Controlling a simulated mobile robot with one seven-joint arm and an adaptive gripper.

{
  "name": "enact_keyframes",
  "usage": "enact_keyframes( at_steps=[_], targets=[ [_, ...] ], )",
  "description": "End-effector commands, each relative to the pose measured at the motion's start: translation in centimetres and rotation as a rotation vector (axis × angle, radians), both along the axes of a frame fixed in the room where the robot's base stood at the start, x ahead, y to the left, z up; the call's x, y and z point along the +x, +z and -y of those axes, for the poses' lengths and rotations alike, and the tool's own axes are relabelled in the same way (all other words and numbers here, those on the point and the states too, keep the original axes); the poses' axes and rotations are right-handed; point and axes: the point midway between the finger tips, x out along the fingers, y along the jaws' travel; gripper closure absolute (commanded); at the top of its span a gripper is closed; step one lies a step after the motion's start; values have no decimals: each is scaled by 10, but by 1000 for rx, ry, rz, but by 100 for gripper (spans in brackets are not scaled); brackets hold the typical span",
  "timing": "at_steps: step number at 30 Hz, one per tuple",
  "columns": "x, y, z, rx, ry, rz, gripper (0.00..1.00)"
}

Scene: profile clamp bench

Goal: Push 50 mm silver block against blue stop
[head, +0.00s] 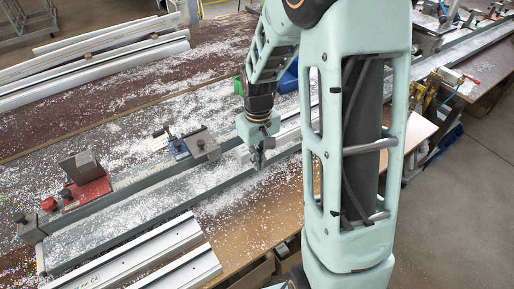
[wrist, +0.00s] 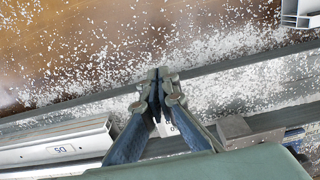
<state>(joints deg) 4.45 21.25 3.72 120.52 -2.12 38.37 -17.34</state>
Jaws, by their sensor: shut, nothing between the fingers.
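My gripper (head: 258,163) is shut and empty, pointing down over the long rail in the head view. Its closed fingertips also show in the wrist view (wrist: 163,78). A small pale block (head: 242,154) sits beside the gripper; in the wrist view its labelled face (wrist: 166,130) shows partly behind the fingers, its size unreadable. I cannot tell whether the fingers touch it. To its left in the head view stands a blue stop (head: 178,148) with a dark grey block (head: 203,146) at its right end. A gap separates the pale block from the grey block.
A red clamp (head: 86,190) with a grey block stands further left on the rail. White chips litter the bench. More profiles (head: 130,250) lie at the front.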

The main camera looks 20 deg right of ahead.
Motion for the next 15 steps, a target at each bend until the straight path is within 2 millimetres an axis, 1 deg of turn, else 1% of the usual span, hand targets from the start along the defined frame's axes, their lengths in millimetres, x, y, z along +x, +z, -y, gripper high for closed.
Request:
enact_keyframes(
  at_steps=[1,3,6,9,15],
  targets=[
    [-1,-11,0,0,0,-5,100],
    [-1,-24,0,1,0,-4,100],
    [16,-22,-5,1,1,2,100],
    [27,-22,-9,-1,0,1,100],
    [38,-23,-12,-1,0,1,100]
  ],
)
